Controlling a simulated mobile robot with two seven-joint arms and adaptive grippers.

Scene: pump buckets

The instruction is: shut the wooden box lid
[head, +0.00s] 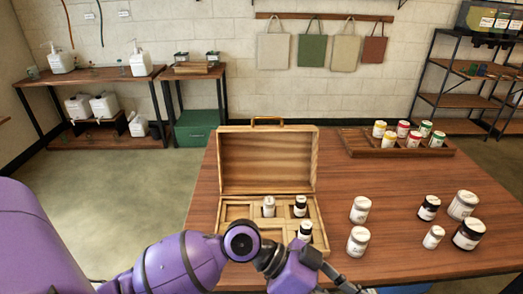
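The wooden box (226,212) stands on the brown table with its lid (266,162) raised upright at the back. A handle (267,119) shows on the lid's top edge. The divided base holds a small white jar (268,208) and two dark jars with white labels (300,207), (305,231). My purple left arm crosses in front of the box and hides part of its front edge. My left gripper (343,281) is low at the box's front right corner, seen partly from behind; its fingertips are not clear. My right gripper cannot be made out.
Several loose jars (360,209) stand on the table to the right of the box. A wooden tray (360,147) with several coloured jars is at the back right. The table (395,195) is bare between the box and the tray.

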